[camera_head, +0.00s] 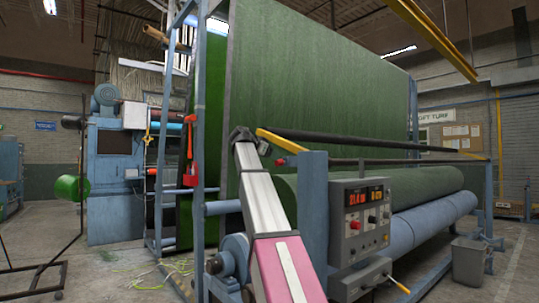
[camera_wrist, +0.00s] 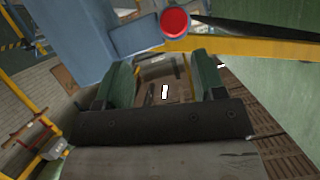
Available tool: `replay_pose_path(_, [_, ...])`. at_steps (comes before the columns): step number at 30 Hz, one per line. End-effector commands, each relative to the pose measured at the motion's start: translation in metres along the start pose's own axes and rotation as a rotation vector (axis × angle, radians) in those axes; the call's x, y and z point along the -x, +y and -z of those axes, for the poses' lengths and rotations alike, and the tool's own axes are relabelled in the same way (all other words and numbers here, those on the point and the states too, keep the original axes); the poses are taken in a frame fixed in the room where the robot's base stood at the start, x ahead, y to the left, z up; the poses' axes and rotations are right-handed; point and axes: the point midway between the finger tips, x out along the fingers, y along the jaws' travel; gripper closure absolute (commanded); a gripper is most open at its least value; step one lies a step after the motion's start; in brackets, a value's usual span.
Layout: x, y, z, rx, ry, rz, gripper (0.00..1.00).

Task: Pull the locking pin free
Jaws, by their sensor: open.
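A red round knob (camera_head: 281,161) sits at the blue post (camera_head: 313,195), by the yellow end of a dark bar. It may be the locking pin's head; no pin shaft is clear. In the wrist view the knob (camera_wrist: 174,22) is large, at the top, beside the blue post (camera_wrist: 105,40) and a yellow bar (camera_wrist: 245,46). My gripper (camera_wrist: 160,70) is open, with its green fingers apart and nothing held between them. The knob lies beyond the fingertips, above the gap in the picture. In the head view my fingers cannot be made out.
A control box (camera_head: 359,220) with red displays stands right of the post. A dark bar (camera_head: 385,142) runs across in front of the green turf sheet (camera_head: 310,75). A large turf roll (camera_head: 400,187) lies behind the box. A grey bin (camera_head: 468,262) stands at right.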

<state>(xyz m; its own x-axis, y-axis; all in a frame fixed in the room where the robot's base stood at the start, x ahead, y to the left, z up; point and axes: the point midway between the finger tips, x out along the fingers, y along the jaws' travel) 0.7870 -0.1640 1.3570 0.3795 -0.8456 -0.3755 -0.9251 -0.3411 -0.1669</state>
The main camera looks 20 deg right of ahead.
Motion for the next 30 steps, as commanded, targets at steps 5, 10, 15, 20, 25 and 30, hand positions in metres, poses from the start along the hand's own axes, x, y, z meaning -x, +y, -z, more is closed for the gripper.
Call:
replay_pose_path(5, [-0.032, 0.000, 0.000, 0.001, -0.001, -0.002, 0.37])
replay_pose_path(10, [-0.059, 0.000, 0.000, 0.001, -0.001, -0.002, 0.37])
replay_pose_path(15, [-0.078, 0.001, -0.001, 0.001, -0.002, -0.004, 0.37])
replay_pose_path(20, [-0.086, 0.001, -0.001, 0.002, -0.002, -0.004, 0.37])
replay_pose_path(25, [-0.087, 0.001, -0.001, 0.001, -0.001, -0.004, 0.37])
replay_pose_path(30, [-0.087, 0.002, -0.001, 0.001, -0.001, -0.005, 0.45])
